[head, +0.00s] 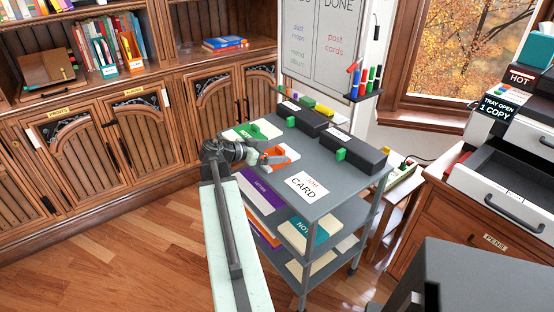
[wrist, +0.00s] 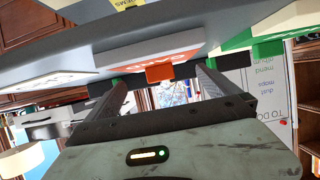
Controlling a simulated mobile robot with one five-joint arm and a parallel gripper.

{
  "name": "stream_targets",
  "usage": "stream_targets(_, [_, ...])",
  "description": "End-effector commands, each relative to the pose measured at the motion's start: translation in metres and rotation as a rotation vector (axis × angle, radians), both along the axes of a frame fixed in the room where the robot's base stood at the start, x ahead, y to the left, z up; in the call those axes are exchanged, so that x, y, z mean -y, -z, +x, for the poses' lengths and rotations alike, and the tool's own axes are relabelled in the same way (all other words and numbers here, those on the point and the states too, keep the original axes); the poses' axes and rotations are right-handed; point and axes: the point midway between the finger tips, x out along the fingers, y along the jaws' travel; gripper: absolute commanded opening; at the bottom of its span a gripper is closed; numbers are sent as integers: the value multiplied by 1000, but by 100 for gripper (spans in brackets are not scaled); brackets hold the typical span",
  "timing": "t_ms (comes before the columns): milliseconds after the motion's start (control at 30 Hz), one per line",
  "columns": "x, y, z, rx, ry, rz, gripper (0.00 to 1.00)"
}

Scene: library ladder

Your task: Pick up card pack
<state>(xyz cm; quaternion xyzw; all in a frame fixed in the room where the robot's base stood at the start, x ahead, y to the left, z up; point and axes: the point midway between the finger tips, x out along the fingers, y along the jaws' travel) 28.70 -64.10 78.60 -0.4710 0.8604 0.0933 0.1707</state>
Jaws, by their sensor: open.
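A flat white pack with an orange face and lettering (head: 283,155), which I take to be the card pack, lies on the top shelf of the grey cart. In the wrist view its orange face (wrist: 160,52) shows large, with an orange tab (wrist: 160,74) at its near edge. My gripper (head: 262,159) is at the left edge of the pack and hides part of it. In the wrist view my gripper (wrist: 163,82) is open, with one finger on each side of the tab. I cannot tell whether the fingers touch it.
A white job card (head: 308,187) lies on the cart top (head: 322,207). A green-tabbed pack (head: 251,132) lies behind my gripper. Two dark boxes (head: 352,155) with green tabs stand at the cart's far right. A whiteboard (head: 318,40) stands behind. Wooden floor (head: 120,235) is clear at left.

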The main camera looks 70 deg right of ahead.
Motion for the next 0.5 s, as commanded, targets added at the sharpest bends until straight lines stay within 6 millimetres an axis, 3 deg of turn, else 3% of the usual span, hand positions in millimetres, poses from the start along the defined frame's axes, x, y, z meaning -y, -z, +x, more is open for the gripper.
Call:
stream_targets(267, [35, 22, -21, 1, 2, 1, 100])
stream_targets(500, [37, 20, -24, 0, 1, 1, 97])
